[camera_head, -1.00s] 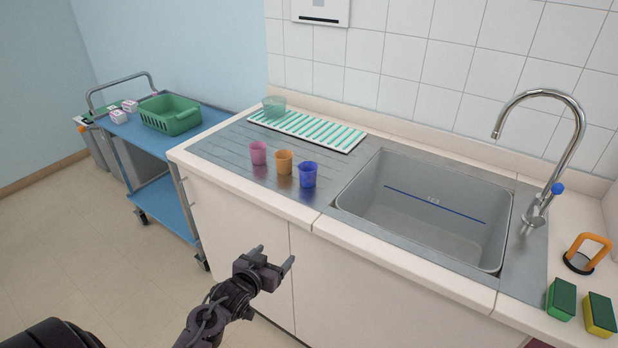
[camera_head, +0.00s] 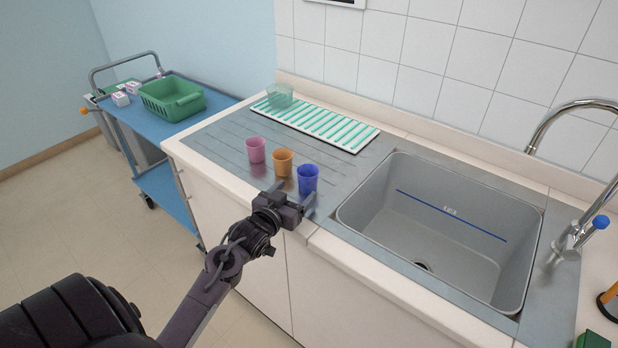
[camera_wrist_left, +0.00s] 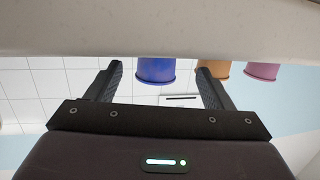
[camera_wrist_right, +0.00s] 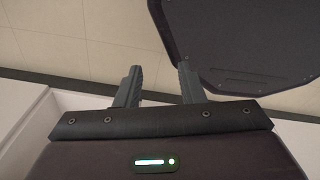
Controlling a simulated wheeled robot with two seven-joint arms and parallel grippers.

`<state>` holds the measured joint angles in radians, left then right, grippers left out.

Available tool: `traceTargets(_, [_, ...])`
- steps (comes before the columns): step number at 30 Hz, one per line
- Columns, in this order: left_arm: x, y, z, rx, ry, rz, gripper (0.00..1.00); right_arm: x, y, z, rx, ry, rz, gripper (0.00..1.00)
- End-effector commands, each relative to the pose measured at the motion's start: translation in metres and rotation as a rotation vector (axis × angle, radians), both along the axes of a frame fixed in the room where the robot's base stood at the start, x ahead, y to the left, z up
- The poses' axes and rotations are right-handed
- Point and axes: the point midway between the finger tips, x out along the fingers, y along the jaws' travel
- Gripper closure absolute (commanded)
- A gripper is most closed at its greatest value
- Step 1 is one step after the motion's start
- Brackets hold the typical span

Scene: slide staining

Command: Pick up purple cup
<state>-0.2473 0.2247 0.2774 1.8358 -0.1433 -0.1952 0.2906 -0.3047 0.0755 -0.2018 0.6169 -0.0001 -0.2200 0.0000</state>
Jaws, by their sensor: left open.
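Three cups stand upright in a row on the steel drainer: a pinkish-purple cup (camera_head: 256,149) at the left, an orange cup (camera_head: 282,163) in the middle and a blue cup (camera_head: 308,179) at the right. My left gripper (camera_head: 295,196) is open and empty at the counter's front edge, close before the blue cup. In the left wrist view, which is upside down, the blue cup (camera_wrist_left: 156,70) shows between the fingers, with the orange cup (camera_wrist_left: 217,68) and the purple cup (camera_wrist_left: 262,71) to the right. My right gripper (camera_wrist_right: 158,85) shows only in its wrist view, open and empty.
The sink (camera_head: 440,240) lies right of the cups, with a tap (camera_head: 570,235) beside it. A green-striped rack (camera_head: 330,130) and a clear green beaker (camera_head: 280,95) are behind the cups. A blue trolley (camera_head: 145,128) with a green basket (camera_head: 172,99) stands left.

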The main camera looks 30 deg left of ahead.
Motion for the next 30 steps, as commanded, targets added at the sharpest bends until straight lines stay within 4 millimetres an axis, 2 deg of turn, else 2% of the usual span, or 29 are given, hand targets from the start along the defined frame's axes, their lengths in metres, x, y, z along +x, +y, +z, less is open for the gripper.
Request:
traceTargets(4, [0.02,0.0,-0.001,-0.001,-0.001,0.0,0.25,-0.009,-0.001,0.009,-0.001,0.014,0.0,0.65])
traceTargets(9, [0.042,0.001,-0.007,0.0,-0.001,-0.001,0.25,-0.003,-0.001,0.013,-0.002,0.005,0.001,0.65])
traceTargets(15, [0.048,0.002,-0.009,0.002,-0.001,-0.001,0.25,0.013,-0.002,0.015,-0.002,-0.018,0.001,0.65])
traceTargets(19, [0.048,0.002,-0.01,0.002,0.0,-0.001,0.25,0.013,-0.004,0.015,-0.004,-0.018,0.0,0.65])
traceTargets(30, [0.047,0.002,-0.01,0.001,0.0,-0.001,0.74,0.006,-0.005,0.014,-0.006,-0.009,-0.001,0.65])
